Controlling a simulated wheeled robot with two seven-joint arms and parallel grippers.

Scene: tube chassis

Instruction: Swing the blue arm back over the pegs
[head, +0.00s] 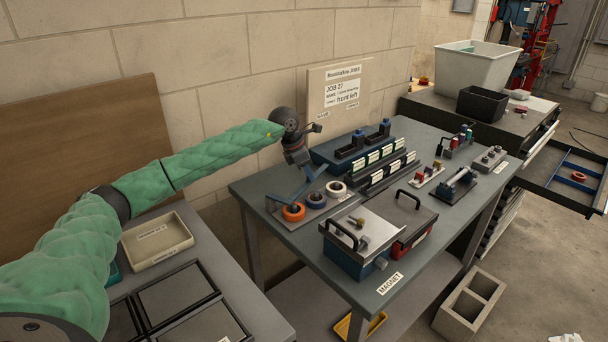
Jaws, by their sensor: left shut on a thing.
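My left gripper (303,163) is at the back left corner of the grey-green bench, at the end of my green-sleeved arm. It is shut on the blue arm (311,184), a thin angled blue bar standing over the left end of the ring stand; the exact grip point is small and partly hidden. Below and beside the bar, an orange ring (293,212), a purple-blue ring (316,200) and a white ring (336,188) sit in a row on the stand. The pegs are too small to make out clearly. My right gripper is not in view.
Behind the rings stands a blue rack (330,150) with white-labelled blocks. A blue box (345,262) and a red box (418,232) with black handles stand in front. A sign board (340,92) leans on the wall. The bench's front corner by the MAGNET label (390,284) is clear.

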